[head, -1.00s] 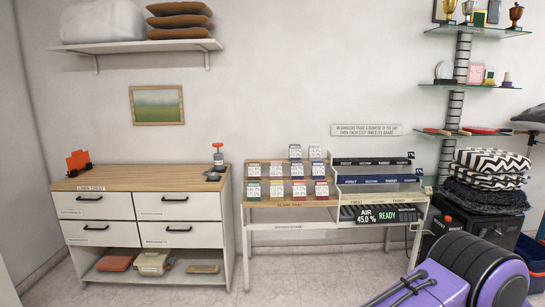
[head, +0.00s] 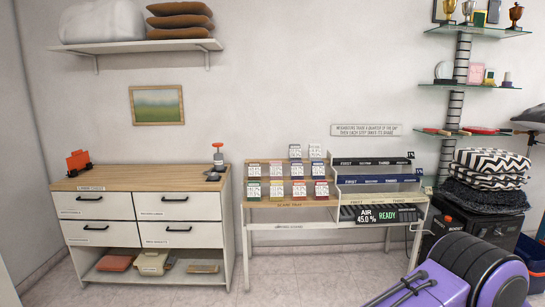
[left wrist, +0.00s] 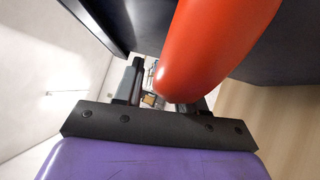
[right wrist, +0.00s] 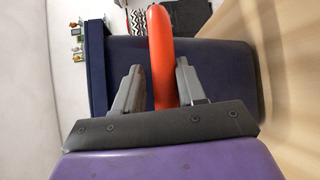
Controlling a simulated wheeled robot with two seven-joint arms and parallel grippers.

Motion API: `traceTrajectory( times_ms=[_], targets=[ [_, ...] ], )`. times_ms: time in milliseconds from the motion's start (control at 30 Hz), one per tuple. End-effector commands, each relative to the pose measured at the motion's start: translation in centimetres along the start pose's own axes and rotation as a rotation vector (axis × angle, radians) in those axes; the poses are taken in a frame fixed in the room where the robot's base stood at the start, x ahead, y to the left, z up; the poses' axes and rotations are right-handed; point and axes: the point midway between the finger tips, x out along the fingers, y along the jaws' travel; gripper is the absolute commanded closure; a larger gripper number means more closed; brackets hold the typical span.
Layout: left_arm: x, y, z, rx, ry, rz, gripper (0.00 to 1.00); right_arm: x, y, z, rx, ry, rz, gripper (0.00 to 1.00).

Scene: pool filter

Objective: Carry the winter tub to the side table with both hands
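The dark navy body, which looks like the winter tub, shows close up in the left wrist view (left wrist: 285,55) and the right wrist view (right wrist: 215,75). An orange-red handle (left wrist: 210,45) runs close in front of my left gripper (left wrist: 165,90); a gap shows at the left finger, and the handle partly hides the right finger. Another orange-red handle (right wrist: 162,60) stands between the spread fingers of my right gripper (right wrist: 160,80), with narrow gaps. I cannot tell which surface is the side table.
A drawer chest (head: 150,206) stands left, with a hand-pump-like item on top. A card-covered desk (head: 290,203) stands in the middle. Folded zigzag textiles (head: 490,160) lie on a dark box at right. Part of my purple arm (head: 440,285) fills the lower right. Pale floor shows in front.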

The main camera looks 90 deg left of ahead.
Motion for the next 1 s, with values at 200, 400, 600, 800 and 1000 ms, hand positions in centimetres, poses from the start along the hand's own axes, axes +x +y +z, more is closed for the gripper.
traceTrajectory(
  times_ms=[200,400,600,800,1000],
  targets=[
    [0.01,-0.23,-0.03,0.0,-0.001,0.002,0.63,0.03,0.18,0.03,0.0,0.0,0.003,0.63],
    [0.02,-0.25,-0.04,0.0,-0.001,0.003,0.63,0.03,0.18,0.02,0.0,0.0,0.003,0.63],
    [0.02,-0.24,-0.04,0.0,-0.001,0.003,0.63,0.04,0.12,0.01,0.0,0.0,0.003,0.63],
    [0.02,-0.23,-0.04,0.0,-0.001,0.003,0.63,0.09,-0.19,-0.05,0.001,0.0,0.003,0.63],
    [0.02,-0.23,-0.04,0.0,0.0,0.003,0.63,0.12,-0.43,-0.07,0.0,0.0,0.003,0.63]
  ],
)
